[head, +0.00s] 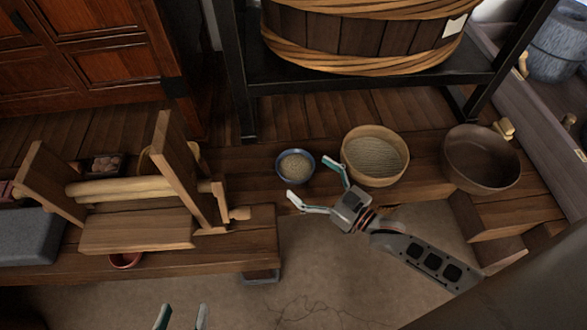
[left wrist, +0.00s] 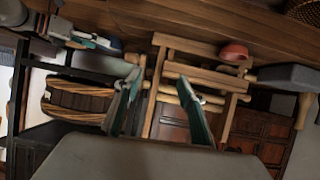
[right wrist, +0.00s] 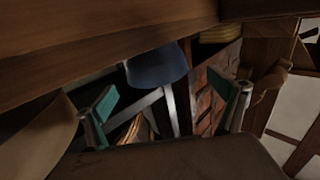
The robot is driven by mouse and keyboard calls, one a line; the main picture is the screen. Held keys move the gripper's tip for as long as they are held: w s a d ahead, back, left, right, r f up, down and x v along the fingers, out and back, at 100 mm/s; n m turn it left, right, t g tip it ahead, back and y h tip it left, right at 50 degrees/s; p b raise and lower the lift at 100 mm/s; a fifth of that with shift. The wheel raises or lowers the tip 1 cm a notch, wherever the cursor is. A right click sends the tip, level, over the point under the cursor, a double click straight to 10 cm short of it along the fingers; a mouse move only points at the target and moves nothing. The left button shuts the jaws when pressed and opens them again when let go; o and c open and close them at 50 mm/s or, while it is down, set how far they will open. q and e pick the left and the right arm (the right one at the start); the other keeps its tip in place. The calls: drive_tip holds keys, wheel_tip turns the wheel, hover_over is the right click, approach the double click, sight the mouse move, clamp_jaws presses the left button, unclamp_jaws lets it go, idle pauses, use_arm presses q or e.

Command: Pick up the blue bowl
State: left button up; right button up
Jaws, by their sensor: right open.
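The blue bowl (head: 295,180) sits on the wooden bench, upright and filled with pale grain. In the right wrist view the blue bowl (right wrist: 157,66) shows between and beyond the fingers. My right gripper (head: 309,178) is open, with its fingertips beside the bowl's near right side and nothing gripped. I cannot tell whether a finger touches the bowl. My left gripper (head: 183,312) is open and empty at the bottom edge of the head view, far from the bowl; its spread fingers also show in the left wrist view (left wrist: 159,88).
A woven sieve basket (head: 375,180) stands close right of the bowl, and a large brown bowl (head: 480,158) further right. A wooden frame with a roller (head: 120,189) stands left. A red bowl (head: 125,261) sits at the bench's front edge. A slatted tub (head: 360,35) is above, behind.

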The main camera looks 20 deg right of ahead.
sight(282, 155)
drive_tip(key=x, duration=0.2)
drive_tip(key=b+x, duration=0.1)
drive_tip(key=x, duration=0.2)
drive_tip(key=shift+w+d+f, duration=0.15)
drive_tip(key=shift+d+f, duration=0.1)
drive_tip(key=shift+w+a+r, duration=0.15)
drive_tip(key=shift+w, duration=0.2)
drive_tip(key=shift+c, duration=0.5)
drive_tip(key=c, duration=1.2)
